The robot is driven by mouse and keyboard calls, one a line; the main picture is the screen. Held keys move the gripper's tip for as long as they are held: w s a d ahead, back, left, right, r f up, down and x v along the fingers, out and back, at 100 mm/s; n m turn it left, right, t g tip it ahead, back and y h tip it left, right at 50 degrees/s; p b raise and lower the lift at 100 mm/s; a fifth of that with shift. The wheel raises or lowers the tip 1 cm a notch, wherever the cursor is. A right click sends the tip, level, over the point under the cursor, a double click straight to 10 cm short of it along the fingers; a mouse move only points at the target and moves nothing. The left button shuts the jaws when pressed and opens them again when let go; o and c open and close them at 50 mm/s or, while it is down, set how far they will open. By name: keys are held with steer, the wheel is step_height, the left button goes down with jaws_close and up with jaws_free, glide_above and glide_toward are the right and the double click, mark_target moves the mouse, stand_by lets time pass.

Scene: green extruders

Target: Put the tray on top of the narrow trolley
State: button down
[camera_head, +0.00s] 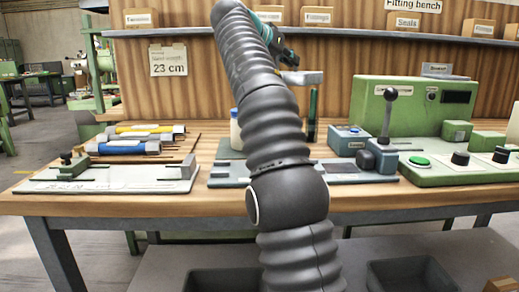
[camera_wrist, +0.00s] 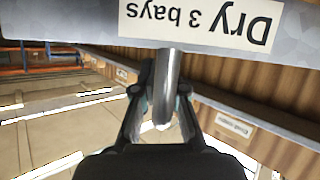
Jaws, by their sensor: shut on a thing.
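My gripper (camera_wrist: 163,110) is shut on a rounded grey metal handle in the wrist view. The handle joins a grey metal panel (camera_wrist: 95,18) with a label reading "Dry 3 bays" upside down; this looks like the tray, though its full shape is out of view. In the head view my gripper (camera_head: 284,58) is raised at shelf height above the bench, partly behind my arm. A small grey piece (camera_head: 303,77) shows below it, probably part of the held thing. I see no narrow trolley in either view.
A wooden bench (camera_head: 110,204) stands ahead, with fixture plates (camera_head: 60,181), blue and yellow tools and a green control box (camera_head: 410,105) on it. A shelf (camera_head: 345,32) with labelled boxes (camera_head: 408,22) runs across the wooden back wall. Dark bins (camera_head: 410,275) sit below. Floor shows at left.

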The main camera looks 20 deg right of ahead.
steer(key=shift+r+m, duration=0.1)
steer(key=shift+m, duration=0.2)
steer(key=shift+a+f, duration=0.1)
steer(key=shift+f, duration=0.25)
steer(key=shift+f+b, duration=4.75)
steer(key=shift+f, duration=3.95)
steer(key=shift+f, duration=0.1)
steer(key=c, duration=1.2)
jaws_free()
